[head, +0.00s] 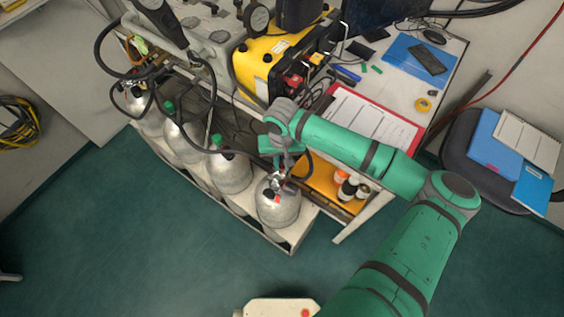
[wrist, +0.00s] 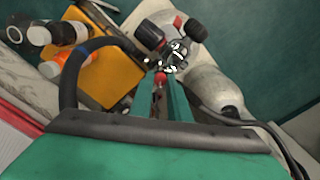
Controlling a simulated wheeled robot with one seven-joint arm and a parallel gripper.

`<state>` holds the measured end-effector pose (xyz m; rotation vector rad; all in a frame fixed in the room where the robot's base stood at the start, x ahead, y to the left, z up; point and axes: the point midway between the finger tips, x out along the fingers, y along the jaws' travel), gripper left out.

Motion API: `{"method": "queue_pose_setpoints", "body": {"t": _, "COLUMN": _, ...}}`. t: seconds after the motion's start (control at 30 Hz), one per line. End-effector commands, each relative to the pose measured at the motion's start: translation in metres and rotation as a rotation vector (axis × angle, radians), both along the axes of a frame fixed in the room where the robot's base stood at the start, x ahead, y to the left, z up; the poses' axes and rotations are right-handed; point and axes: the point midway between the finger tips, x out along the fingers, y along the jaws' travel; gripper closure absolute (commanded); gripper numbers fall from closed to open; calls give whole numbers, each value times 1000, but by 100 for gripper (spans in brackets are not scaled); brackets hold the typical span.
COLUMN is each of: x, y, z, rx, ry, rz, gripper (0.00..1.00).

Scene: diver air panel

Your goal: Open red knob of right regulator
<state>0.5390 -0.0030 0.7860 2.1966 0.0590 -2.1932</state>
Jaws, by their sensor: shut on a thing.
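The right regulator (head: 276,183) sits on top of the rightmost silver cylinder (head: 280,212) in the head view. In the wrist view the regulator's metal body (wrist: 174,54) is just beyond my fingertips, with black knobs (wrist: 150,37) on it. My gripper (head: 279,168) reaches down over this regulator from the right. In the wrist view my gripper (wrist: 164,88) is shut on a small red part, the red knob (wrist: 160,78), between its green fingers. The fingers hide part of the knob, so its turn angle cannot be told.
More cylinders (head: 230,173) stand in a row in the white rack to the left. An orange tray (head: 325,181) with small bottles (head: 347,188) lies close on the right. A black hose (wrist: 72,75) curves beside my gripper.

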Motion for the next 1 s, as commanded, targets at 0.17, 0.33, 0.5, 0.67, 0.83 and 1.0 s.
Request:
{"method": "queue_pose_setpoints", "body": {"t": 0.17, "x": -4, "y": 1, "z": -1, "rx": 1, "ry": 9, "rz": 170, "gripper": 100}}
{"method": "queue_pose_setpoints", "body": {"t": 0.33, "x": -4, "y": 2, "z": -1, "rx": 3, "ry": 9, "rz": 332, "gripper": 100}}
{"method": "queue_pose_setpoints", "body": {"t": 0.5, "x": -3, "y": 1, "z": -1, "rx": 3, "ry": 8, "rz": 494, "gripper": 100}}
{"method": "queue_pose_setpoints", "body": {"t": 0.67, "x": -3, "y": 1, "z": -1, "rx": 3, "ry": 8, "rz": 646, "gripper": 100}}
{"method": "queue_pose_setpoints", "body": {"t": 0.83, "x": -3, "y": 1, "z": -1, "rx": 2, "ry": 7, "rz": 804, "gripper": 100}}
{"method": "queue_pose_setpoints", "body": {"t": 1.0, "x": -3, "y": 1, "z": -2, "rx": 3, "ry": 8, "rz": 946, "gripper": 100}}
